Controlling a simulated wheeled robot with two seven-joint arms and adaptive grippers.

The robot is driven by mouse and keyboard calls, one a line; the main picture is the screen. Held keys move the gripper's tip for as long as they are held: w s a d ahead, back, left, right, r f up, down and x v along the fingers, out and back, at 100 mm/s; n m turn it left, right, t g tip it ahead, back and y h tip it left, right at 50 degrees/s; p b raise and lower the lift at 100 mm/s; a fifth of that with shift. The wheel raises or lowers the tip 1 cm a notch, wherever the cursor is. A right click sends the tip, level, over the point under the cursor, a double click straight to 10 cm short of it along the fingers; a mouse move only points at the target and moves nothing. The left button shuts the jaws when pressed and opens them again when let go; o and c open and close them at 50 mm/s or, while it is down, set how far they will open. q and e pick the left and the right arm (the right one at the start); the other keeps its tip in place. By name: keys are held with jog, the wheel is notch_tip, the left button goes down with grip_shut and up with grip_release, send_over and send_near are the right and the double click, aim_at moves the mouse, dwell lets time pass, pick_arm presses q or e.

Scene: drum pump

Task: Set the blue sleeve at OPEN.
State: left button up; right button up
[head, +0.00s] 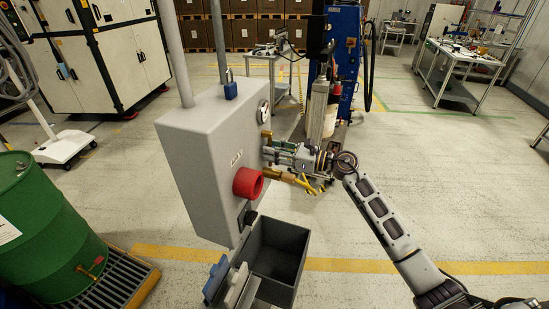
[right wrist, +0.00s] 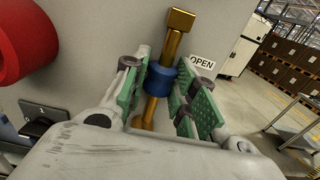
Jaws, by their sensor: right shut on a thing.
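In the right wrist view, the blue sleeve (right wrist: 160,80) sits around a brass rod (right wrist: 172,45) on the side of the grey box. My right gripper (right wrist: 163,88) has its green-padded fingers on either side of the sleeve and is shut on it. The OPEN label (right wrist: 202,63) is on the box wall to the right of the sleeve and slightly higher. In the head view, my right gripper (head: 272,152) is at the right side of the grey box (head: 205,145), and its fingers hide the sleeve. My left gripper is not in view.
A red knob (head: 248,182) sticks out of the box's front, close to my right gripper. A dark open bin (head: 282,240) is below. A brass, forked part (head: 305,182) is just under the gripper. A green drum (head: 45,225) stands at left.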

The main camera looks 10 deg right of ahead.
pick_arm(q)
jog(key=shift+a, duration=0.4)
pick_arm(e)
jog(key=shift+o, duration=0.2)
jog(key=shift+r, duration=0.35)
jog(key=shift+r, duration=0.1)
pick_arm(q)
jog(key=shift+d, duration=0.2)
pick_arm(e)
jog(key=shift+r, duration=0.15)
jog(key=shift+c, duration=0.2)
jog(key=o, duration=0.9)
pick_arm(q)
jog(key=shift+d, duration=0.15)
pick_arm(e)
jog(key=shift+o, duration=0.2)
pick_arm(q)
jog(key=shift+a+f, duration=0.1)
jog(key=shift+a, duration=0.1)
pick_arm(e)
jog(key=shift+f, duration=0.2)
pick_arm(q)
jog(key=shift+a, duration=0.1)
pick_arm(e)
jog(key=shift+d, duration=0.1)
